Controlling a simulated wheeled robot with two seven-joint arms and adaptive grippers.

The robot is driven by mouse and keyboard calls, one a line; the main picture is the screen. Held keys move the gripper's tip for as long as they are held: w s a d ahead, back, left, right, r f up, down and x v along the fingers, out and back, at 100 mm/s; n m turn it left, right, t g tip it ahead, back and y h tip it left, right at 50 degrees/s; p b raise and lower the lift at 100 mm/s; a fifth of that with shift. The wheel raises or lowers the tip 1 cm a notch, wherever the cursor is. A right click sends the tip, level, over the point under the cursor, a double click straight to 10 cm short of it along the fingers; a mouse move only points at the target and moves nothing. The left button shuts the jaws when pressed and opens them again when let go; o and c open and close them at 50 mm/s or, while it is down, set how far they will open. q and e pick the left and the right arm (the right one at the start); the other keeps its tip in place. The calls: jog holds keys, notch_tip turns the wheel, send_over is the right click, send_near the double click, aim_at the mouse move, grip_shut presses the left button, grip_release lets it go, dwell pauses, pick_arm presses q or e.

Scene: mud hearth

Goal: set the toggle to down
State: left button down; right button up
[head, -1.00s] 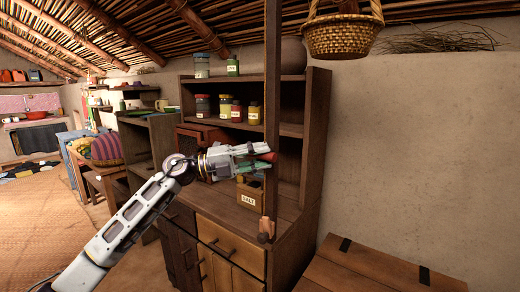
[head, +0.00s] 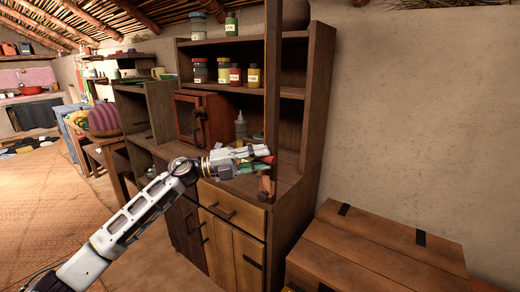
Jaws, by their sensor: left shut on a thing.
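A dark wooden post (head: 272,80) stands upright in front of the shelf unit. A light brown wooden peg (head: 266,187), which looks like the toggle, sits at the post's lower end; its exact setting is too small to tell. My left gripper (head: 258,155) is beside the post, a little above the peg and apart from it in the picture. It is shut on a small red and green thing (head: 267,159), whose shape is mostly hidden by the fingers. My right gripper is out of view.
The shelf unit (head: 312,100) holds several jars (head: 224,70) and a grey bottle (head: 240,124). A red-brown cabinet (head: 187,118) stands left of the bottle. A wooden chest (head: 375,250) fills the lower right. Woven matting (head: 45,200) lies clear at left.

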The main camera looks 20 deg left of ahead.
pick_arm(q)
jog(key=shift+f+b, duration=0.35)
jog(key=shift+f, duration=1.1)
jog(key=c, duration=1.3)
grip_release()
jog(key=shift+s, duration=0.1)
jog(key=shift+o, duration=0.2)
jog(key=shift+a, duration=0.2)
jog(key=v, duration=0.7)
jog(key=shift+s+a, duration=0.2)
jog(key=shift+a, duration=0.1)
